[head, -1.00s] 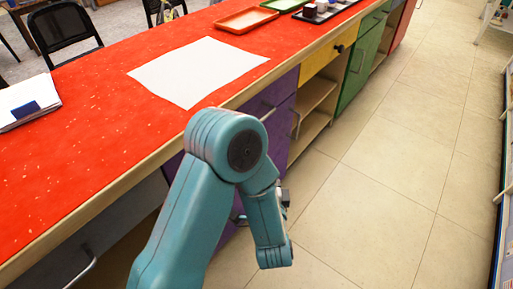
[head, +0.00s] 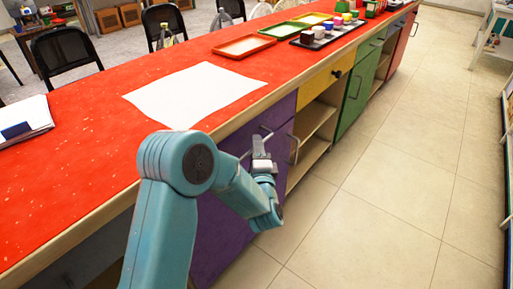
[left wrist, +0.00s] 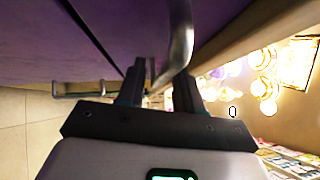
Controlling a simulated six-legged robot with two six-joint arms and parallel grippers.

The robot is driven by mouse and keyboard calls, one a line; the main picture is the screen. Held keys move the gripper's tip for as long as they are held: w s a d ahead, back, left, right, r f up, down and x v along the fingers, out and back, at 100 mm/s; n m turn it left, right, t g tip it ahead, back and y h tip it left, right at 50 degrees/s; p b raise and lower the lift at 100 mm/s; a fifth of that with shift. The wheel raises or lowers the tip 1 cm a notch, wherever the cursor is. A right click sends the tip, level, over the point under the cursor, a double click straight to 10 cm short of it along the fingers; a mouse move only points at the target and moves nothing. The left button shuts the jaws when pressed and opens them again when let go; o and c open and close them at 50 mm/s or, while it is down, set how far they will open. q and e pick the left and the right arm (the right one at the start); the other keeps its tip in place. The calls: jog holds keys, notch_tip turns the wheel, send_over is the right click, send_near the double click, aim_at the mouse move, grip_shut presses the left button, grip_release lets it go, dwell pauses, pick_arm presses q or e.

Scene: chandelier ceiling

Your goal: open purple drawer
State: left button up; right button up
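The purple drawer (head: 236,143) is the upper purple front under the red counter, and it looks shut. Its grey bar handle (head: 266,131) is partly hidden by my left gripper (head: 262,147). In the left wrist view the purple front (left wrist: 105,35) fills the upper left. The curved handle (left wrist: 182,42) reaches down to between the two dark fingers of the left gripper (left wrist: 160,82). The fingers stand apart; whether either touches the handle I cannot tell. My right gripper is in neither view.
A purple door with an upright handle (head: 294,149) lies below the drawer. A yellow drawer (head: 325,80) and green cabinet (head: 359,80) are farther along. White paper (head: 195,92) and trays (head: 245,46) lie on the red counter (head: 95,110). The tiled floor (head: 390,170) at right is clear.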

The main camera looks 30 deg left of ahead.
pick_arm(q)
jog(key=shift+w+a+r, duration=0.1)
jog(key=shift+w+a, duration=0.2)
jog(key=shift+w, duration=0.05)
grip_shut()
jog(key=shift+d, duration=0.1)
